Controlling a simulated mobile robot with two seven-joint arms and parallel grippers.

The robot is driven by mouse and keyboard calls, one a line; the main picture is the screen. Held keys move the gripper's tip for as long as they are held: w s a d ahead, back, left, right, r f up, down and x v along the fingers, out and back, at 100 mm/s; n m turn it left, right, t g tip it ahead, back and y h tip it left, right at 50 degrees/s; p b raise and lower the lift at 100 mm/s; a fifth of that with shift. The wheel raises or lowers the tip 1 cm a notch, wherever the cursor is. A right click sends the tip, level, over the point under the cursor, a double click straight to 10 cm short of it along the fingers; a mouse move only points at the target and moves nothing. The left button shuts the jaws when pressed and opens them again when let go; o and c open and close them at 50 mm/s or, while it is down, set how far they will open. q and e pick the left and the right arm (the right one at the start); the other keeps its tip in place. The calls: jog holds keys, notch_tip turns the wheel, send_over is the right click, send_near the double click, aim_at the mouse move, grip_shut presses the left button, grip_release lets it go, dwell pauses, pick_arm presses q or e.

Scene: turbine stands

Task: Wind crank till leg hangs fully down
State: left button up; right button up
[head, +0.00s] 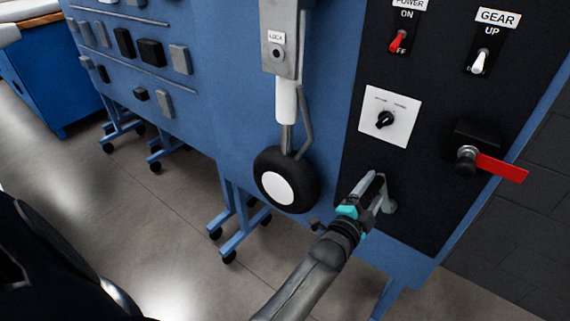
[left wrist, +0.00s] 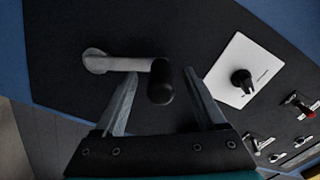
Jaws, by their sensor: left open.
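The landing-gear leg (head: 286,100) hangs downward on the blue panel, with a black tyre and white hub wheel (head: 278,188) at its lower end. I cannot tell whether it is fully down. The grey crank (head: 389,204) sits low on the black control panel. My left gripper (head: 374,185) is at the crank and partly hides it. In the left wrist view the crank arm (left wrist: 122,64) runs sideways from its round hub. Its black knob (left wrist: 160,84) lies between the open fingers (left wrist: 161,76), with a visible gap to the right finger. My right gripper is not in view.
Above the crank are a white rotary-switch plate (head: 390,116), a red power switch (head: 399,41) and a gear switch (head: 480,62). A red lever (head: 501,168) sticks out at the right. A blue cabinet (head: 45,80) stands far left.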

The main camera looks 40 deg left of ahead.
pick_arm(q)
jog(key=shift+o, duration=0.3)
jog(key=shift+s, duration=0.1)
jog(key=shift+s+r+p, duration=0.1)
jog(key=shift+s+p, duration=0.75)
jog(key=shift+s, duration=0.1)
jog(key=shift+s+a+p, duration=0.15)
jog(key=shift+s+p, duration=1.15)
jog(key=shift+s, duration=1.15)
